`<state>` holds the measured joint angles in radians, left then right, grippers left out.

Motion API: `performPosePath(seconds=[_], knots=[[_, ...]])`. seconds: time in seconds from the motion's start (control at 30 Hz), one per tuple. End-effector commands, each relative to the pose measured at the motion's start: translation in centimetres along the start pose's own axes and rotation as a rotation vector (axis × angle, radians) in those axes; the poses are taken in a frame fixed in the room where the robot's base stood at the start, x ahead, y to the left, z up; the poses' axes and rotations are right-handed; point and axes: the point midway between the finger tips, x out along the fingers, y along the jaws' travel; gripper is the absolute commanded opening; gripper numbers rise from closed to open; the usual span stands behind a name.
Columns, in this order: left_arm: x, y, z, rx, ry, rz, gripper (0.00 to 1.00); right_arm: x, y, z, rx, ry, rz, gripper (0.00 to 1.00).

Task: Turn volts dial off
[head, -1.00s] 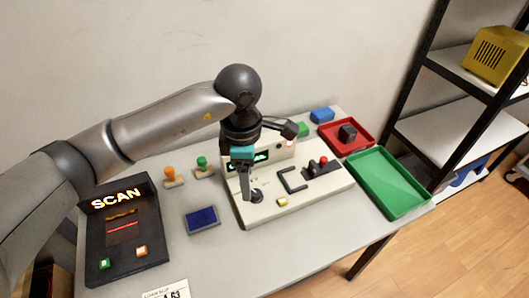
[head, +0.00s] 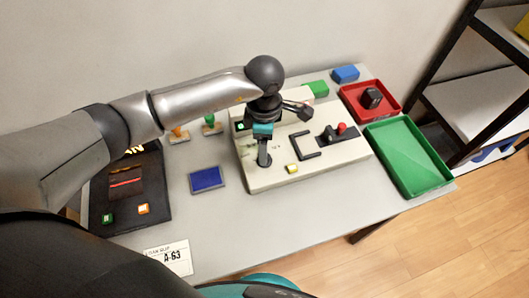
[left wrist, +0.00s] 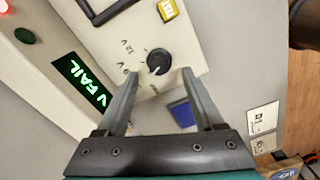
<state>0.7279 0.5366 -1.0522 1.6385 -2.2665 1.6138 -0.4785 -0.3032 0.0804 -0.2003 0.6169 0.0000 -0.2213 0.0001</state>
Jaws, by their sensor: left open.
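The volts dial (left wrist: 158,62) is a round black knob with a pointer ridge on the pale top of the test device (head: 325,160). My left gripper (left wrist: 160,73) is open, with one finger on each side of the dial and the knob just at or beyond the fingertips. I cannot tell whether they touch. In the head view the left gripper (head: 264,160) points down over the dial and mostly hides it. My right gripper is not in view.
On the device top are a yellow button (head: 292,169), a black bracket handle (head: 303,148) and a red-knobbed lever (head: 341,128). A blue pad (head: 206,179) lies left of it. Red (head: 386,115) and green (head: 433,182) trays stand right.

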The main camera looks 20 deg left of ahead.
Motion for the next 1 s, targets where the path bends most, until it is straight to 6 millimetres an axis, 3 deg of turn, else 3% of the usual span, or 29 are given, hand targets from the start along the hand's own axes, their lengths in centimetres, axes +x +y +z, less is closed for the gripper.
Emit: performPosePath(seconds=[0.2,0.6,1.0], knots=[[3.1,0.0,0.1,-0.001,-0.001,-0.002,0.69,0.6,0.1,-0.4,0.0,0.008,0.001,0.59],[3.8,0.0,0.0,0.0,-0.001,0.001,0.69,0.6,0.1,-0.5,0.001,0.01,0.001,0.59],[3.8,0.0,0.0,0.0,-0.001,0.001,0.25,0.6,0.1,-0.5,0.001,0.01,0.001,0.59]])
